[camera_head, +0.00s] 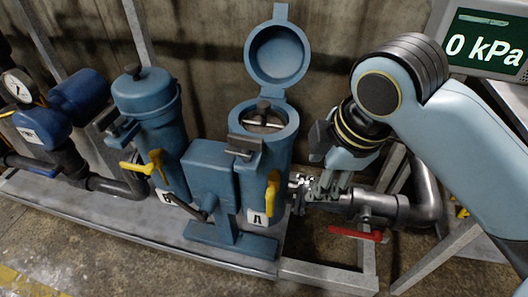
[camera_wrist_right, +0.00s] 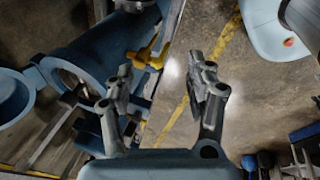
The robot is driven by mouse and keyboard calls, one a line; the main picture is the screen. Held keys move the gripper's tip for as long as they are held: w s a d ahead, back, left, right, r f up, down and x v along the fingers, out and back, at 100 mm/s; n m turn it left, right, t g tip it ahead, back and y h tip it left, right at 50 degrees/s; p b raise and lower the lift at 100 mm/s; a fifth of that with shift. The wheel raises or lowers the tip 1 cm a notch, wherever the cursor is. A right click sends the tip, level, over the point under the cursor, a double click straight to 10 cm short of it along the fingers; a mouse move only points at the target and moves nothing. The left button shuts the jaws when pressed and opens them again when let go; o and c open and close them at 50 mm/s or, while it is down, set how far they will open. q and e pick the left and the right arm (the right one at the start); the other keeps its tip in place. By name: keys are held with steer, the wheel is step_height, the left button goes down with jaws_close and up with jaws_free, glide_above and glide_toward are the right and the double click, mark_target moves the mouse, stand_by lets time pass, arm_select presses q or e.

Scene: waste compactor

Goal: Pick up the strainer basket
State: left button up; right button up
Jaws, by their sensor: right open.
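The right strainer housing (camera_head: 264,180), labelled A, stands open with its round lid (camera_head: 277,55) swung up behind it. Inside its mouth a dark knob and a bar (camera_head: 263,118) show; I take them for the top of the strainer basket, whose body is hidden. In the right wrist view the open housing (camera_wrist_right: 72,78) is at the left, with a dark interior. My right gripper (camera_head: 330,188) hangs to the right of the housing, below its rim. Its fingers (camera_wrist_right: 160,78) are apart and nothing is between them. My left gripper is not in view.
The left strainer housing (camera_head: 147,105) is closed. Yellow levers (camera_head: 272,192) stick out from the housings. A red-handled valve (camera_head: 355,233) and pipe (camera_head: 400,210) lie at right. A display (camera_head: 485,45) reads 0 kPa. Bare floor (camera_head: 120,250) lies in front.

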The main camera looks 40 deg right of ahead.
steer(key=w+d+r+n, duration=0.1)
steer(key=w+r+n, duration=0.4)
steer(key=w+n, duration=0.65)
steer(key=n, duration=1.2)
glide_toward(265, 105)
steer(key=s+f, duration=0.1)
steer(key=f, duration=0.1)
steer(key=shift+n+t, duration=0.25)
steer(key=shift+t, duration=0.15)
steer(key=b+x, duration=0.1)
steer(key=x, duration=0.3)
steer(key=shift+w+f, duration=0.2)
steer(key=b+x, duration=0.1)
steer(key=x, duration=0.4)
steer(key=shift+w+d+f+b, duration=0.1)
steer(key=shift+w+f+b, duration=0.05)
steer(key=shift+w+b, duration=0.3)
steer(key=shift+c, duration=0.2)
jaws_close()
